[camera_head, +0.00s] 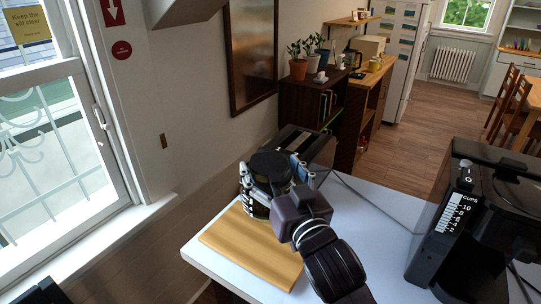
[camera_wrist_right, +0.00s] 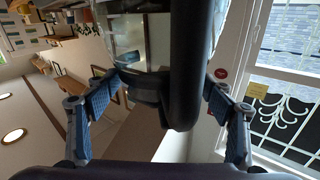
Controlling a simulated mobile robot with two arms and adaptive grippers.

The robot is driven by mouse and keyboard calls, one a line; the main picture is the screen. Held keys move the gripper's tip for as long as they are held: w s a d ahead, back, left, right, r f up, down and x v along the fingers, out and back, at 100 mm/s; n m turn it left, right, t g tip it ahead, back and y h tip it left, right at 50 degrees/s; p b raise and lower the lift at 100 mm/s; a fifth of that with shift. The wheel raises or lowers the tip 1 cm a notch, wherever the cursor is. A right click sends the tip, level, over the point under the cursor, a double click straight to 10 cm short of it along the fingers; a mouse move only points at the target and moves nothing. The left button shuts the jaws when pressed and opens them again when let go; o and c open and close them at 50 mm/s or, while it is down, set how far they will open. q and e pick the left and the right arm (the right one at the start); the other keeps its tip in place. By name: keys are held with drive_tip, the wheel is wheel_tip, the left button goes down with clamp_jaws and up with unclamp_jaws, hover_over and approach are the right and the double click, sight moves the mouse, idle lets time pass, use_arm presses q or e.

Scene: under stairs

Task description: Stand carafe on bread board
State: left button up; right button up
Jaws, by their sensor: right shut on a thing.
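The carafe is glass with a black lid (camera_head: 270,166). It is upright at the far end of the wooden bread board (camera_head: 258,255), which lies on the white counter. I cannot tell whether its base touches the board. My right gripper (camera_head: 275,178) is shut on the carafe, with a finger on each side. In the right wrist view, the carafe's black handle (camera_wrist_right: 186,70) stands between the blue-padded fingers (camera_wrist_right: 164,92) of the right gripper. The gripper partly hides the carafe in the head view. My left gripper is not clearly in view.
A black coffee maker (camera_head: 470,225) stands on the counter (camera_head: 372,208) at right. A dark toaster-like appliance (camera_head: 312,147) is just behind the carafe. The window (camera_head: 55,150) is at left. Bare counter lies between the board and the coffee maker, partly under my arm.

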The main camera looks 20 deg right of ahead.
wheel_tip(320, 180, down, 8)
drive_tip(key=shift+b, duration=0.3)
wheel_tip(320, 180, down, 4)
drive_tip(key=shift+f, duration=0.1)
use_arm(q)
drive_tip(key=shift+s+a+f, duration=0.1)
drive_tip(key=shift+s+f, duration=0.45)
drive_tip(key=shift+f, duration=0.05)
use_arm(e)
drive_tip(key=shift+f, duration=0.35)
use_arm(q)
drive_tip(key=shift+f+b, duration=0.1)
drive_tip(key=shift+b, duration=0.2)
use_arm(e)
drive_tip(key=shift+f, duration=0.15)
drive_tip(key=o, duration=2)
drive_tip(key=shift+s+f, duration=0.15)
drive_tip(key=shift+f, duration=0.05)
drive_tip(key=shift+o, duration=0.2)
use_arm(q)
drive_tip(key=shift+s+f+b, duration=0.1)
drive_tip(key=shift+f+b, duration=1.6)
use_arm(e)
drive_tip(key=s, duration=1.2)
